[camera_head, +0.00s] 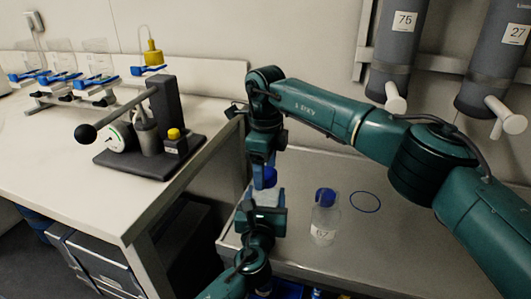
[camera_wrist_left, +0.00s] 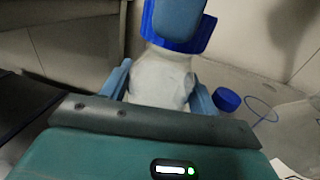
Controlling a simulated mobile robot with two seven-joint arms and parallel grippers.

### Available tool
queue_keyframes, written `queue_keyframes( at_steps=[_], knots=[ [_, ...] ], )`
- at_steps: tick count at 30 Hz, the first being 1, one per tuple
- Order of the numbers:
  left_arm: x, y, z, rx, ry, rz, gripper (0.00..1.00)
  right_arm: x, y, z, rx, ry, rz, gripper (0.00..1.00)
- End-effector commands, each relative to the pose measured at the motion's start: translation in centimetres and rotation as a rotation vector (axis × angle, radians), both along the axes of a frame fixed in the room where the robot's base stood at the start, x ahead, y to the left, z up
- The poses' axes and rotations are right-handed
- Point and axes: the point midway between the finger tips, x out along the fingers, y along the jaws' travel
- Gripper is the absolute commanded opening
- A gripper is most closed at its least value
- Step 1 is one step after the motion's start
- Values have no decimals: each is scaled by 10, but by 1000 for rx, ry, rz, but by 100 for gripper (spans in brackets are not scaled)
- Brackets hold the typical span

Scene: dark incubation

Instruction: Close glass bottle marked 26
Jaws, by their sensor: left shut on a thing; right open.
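My left gripper (camera_head: 265,207) is shut on a clear glass bottle (camera_head: 267,194), held upright above the bench. The bottle also shows between the blue fingers in the left wrist view (camera_wrist_left: 160,80). Its label is not visible, so I cannot read its number. A dark blue cap (camera_head: 269,177) is at the bottle's mouth; it also shows at the top of the left wrist view (camera_wrist_left: 151,22). I cannot tell whether it is seated. My right gripper (camera_head: 263,163) is open, pointing down at the cap, with a finger in front of it.
Another blue-capped bottle (camera_head: 324,222), its label seeming to read 67, stands on the right bench, near a blue ring (camera_head: 365,202). The left bench (camera_head: 60,160) holds a lever device (camera_head: 165,115). Grey cylinders marked 75 (camera_head: 398,50) and 27 (camera_head: 495,60) hang on the wall.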

Motion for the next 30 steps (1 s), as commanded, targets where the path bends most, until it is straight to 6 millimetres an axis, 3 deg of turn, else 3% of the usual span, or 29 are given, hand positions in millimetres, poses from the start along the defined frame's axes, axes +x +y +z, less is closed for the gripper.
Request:
queue_keyframes(
  at_steps=[12, 30],
  knots=[
    [0, 0, 0, 1, 1, 0, 0, 0, 0, -9, 1, -1, 0, 65],
    [0, 0, -1, 1, 1, 0, 0, 0, 0, -9, 1, -1, -3, 21]
  ],
)
